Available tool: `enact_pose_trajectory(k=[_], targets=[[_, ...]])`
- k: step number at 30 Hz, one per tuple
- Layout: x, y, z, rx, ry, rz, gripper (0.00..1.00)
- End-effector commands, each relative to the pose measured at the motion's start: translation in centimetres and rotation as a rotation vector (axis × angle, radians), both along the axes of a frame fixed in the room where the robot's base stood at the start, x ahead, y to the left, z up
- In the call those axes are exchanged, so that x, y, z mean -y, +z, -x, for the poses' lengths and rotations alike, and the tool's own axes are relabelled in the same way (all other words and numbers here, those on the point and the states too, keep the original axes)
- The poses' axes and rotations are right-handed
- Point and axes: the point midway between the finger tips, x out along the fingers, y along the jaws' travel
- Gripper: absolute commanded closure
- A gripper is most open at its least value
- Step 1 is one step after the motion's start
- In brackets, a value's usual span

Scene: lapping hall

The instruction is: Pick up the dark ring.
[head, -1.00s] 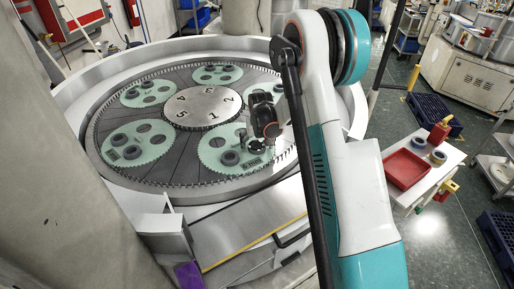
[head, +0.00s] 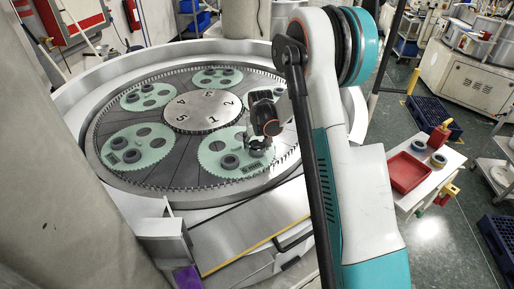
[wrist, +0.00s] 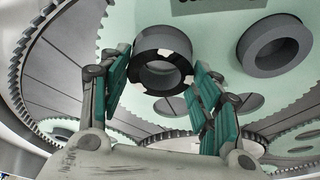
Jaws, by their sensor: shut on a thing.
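The dark ring (wrist: 162,50) is between the two teal-padded fingers of my gripper (wrist: 166,73) in the wrist view. The gripper is shut on the ring's sides. The ring's face shows black with some pale patches. In the head view my gripper (head: 258,143) is over the front right green carrier disc (head: 212,148). The held ring is small there and partly hidden by the gripper. I cannot tell whether it touches the disc. A second grey ring (wrist: 275,46) lies on the disc to the right in the wrist view, apart from the fingers.
Other green carriers with rings stand around the numbered centre plate (head: 203,109). A toothed rim (head: 185,189) encloses the round machine table. A white side table (head: 440,160) at the right bears a red tray (head: 408,172), rings and a red-and-yellow item.

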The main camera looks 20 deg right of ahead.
Motion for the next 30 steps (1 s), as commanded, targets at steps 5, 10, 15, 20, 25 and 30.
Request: enact_pose_trajectory(k=[5,10,15,20,25,30], targets=[[0.0,3.7,0.1,0.0,0.0,0.0,0.72],[0.0,7.8,0.1,0.0,0.0,0.0,0.72],[0.0,11.7,0.1,0.0,0.0,0.0,0.72],[0.0,14.6,0.0,0.0,0.0,0.0,0.72],[0.0,16.7,0.0,0.0,0.0,0.0,0.72],[0.0,17.7,0.0,0.0,0.0,0.0,0.72]])
